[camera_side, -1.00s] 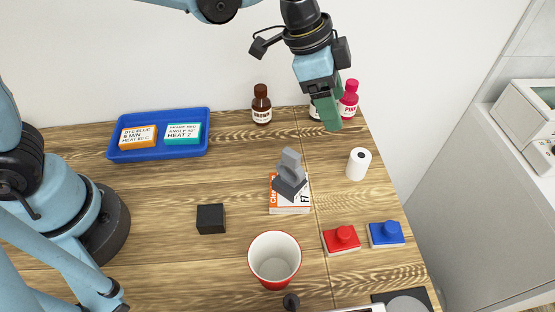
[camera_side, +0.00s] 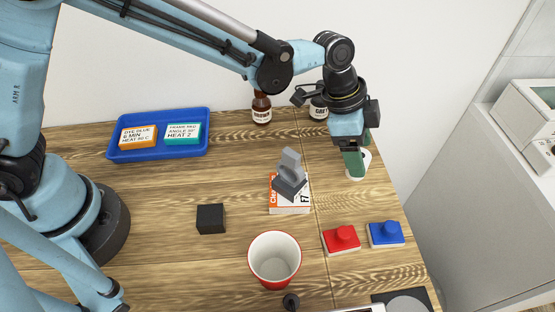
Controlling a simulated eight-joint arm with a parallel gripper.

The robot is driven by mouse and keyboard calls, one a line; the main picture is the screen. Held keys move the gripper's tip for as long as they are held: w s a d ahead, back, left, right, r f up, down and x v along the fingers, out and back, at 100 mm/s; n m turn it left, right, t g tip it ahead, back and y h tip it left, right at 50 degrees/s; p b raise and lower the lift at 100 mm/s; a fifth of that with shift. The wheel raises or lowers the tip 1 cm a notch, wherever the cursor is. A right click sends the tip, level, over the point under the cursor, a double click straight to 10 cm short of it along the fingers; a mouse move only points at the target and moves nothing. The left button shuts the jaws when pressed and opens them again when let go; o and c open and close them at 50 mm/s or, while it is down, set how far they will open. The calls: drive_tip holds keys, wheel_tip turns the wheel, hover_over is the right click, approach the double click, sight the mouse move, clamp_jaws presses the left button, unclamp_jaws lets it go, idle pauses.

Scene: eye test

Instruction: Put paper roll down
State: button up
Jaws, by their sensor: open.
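The white paper roll (camera_side: 364,168) stands upright on the wooden table near its right edge. My gripper (camera_side: 360,156) is lowered at the roll, with its green fingers over the upper part of it. The jaws are open. One finger shows in front of the roll and the other shows behind it to the right. The fingers and the gripper body hide much of the roll's top. I cannot tell whether a finger touches it.
Brown bottles (camera_side: 262,108) stand at the back. A blue tray (camera_side: 158,154) holds two labelled blocks. A box (camera_side: 290,207) with a grey tool on it, red button (camera_side: 342,238), blue button (camera_side: 386,233), red-white cup (camera_side: 274,262) and black cube (camera_side: 211,218) stand nearer.

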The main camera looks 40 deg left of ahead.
drive_tip(key=shift+x, duration=2.15)
drive_tip(key=shift+c, duration=0.5)
drive_tip(key=c, duration=1.1)
drive_tip(key=shift+o, duration=0.2)
drive_tip(key=shift+r, duration=0.1)
